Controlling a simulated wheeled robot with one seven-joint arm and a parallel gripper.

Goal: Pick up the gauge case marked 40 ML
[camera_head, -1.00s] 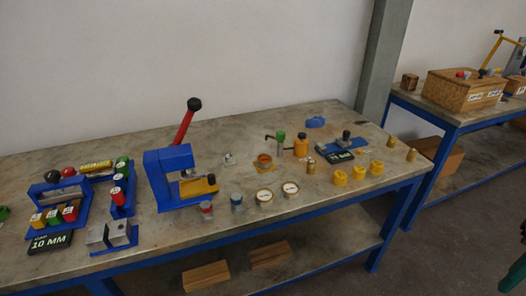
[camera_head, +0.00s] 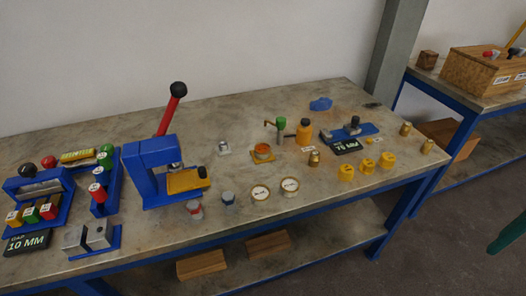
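Two round cases with white dial faces and brass-coloured rims lie side by side near the front edge of the workbench: the left gauge case (camera_head: 260,193) and the right gauge case (camera_head: 290,185). Each face has small dark marking that is too small to read, so I cannot tell which one is marked 40 ML. They are close together, with only a narrow space between them. My gripper is not in view.
A blue press (camera_head: 153,170) with a red lever stands left of the cases. Yellow pieces (camera_head: 346,172) and a blue fixture (camera_head: 350,133) lie right. A wooden box (camera_head: 482,72) is on another bench. A green object (camera_head: 508,235) shows at right.

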